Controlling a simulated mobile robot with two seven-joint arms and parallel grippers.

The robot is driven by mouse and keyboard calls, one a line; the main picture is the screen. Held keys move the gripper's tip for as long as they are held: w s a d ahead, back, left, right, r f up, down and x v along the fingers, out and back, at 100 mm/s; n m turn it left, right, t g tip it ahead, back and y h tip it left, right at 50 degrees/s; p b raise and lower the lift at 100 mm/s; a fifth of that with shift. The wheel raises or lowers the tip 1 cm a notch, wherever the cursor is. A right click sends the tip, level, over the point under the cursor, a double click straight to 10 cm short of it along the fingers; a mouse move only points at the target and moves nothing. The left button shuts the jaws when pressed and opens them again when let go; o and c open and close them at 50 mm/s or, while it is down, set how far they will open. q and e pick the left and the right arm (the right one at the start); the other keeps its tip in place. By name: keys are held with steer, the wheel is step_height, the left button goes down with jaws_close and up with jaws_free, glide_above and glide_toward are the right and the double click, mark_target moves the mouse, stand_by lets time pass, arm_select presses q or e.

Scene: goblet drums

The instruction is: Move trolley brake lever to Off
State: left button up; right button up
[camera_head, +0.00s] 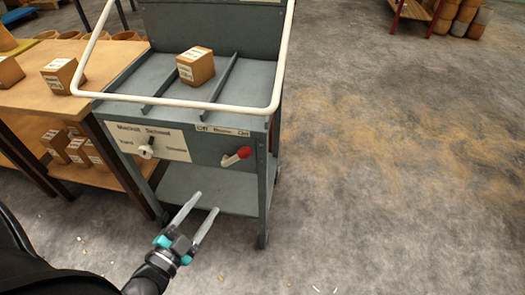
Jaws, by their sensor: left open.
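The grey trolley (185,195) stands at the left of centre with a white tubular handle (180,103) around its top. The brake lever (235,157) is on the trolley's front panel at the right. It is red with a pale end and slants up to the right, under a small label strip (222,130) whose words are too small to read surely. My left gripper (207,202) is open and empty, in front of and below the lever, apart from it. Its two fingers point up and to the right. My right gripper is not in view.
A pale knob (146,151) sits on a white labelled plate at the panel's left. A small wooden block (196,66) stands on the trolley's top. A wooden table (40,92) with blocks adjoins on the left. The floor (390,180) to the right is clear.

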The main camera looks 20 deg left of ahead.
mark_target(238, 158)
arm_select(q)
steer(key=shift+m+t, duration=0.3)
steer(key=w+b, duration=0.1)
steer(key=w, duration=0.4)
steer(key=w+r+b, duration=0.1)
steer(key=w, duration=0.4)
steer(key=w+d+b, duration=0.1)
steer(key=w, duration=0.4)
steer(key=shift+r+b, duration=0.25)
steer(key=shift+b, duration=0.15)
steer(key=shift+w, duration=0.5)
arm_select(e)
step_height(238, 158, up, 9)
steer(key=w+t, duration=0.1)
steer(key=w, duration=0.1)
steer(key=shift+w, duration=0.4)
arm_select(q)
jaws_close()
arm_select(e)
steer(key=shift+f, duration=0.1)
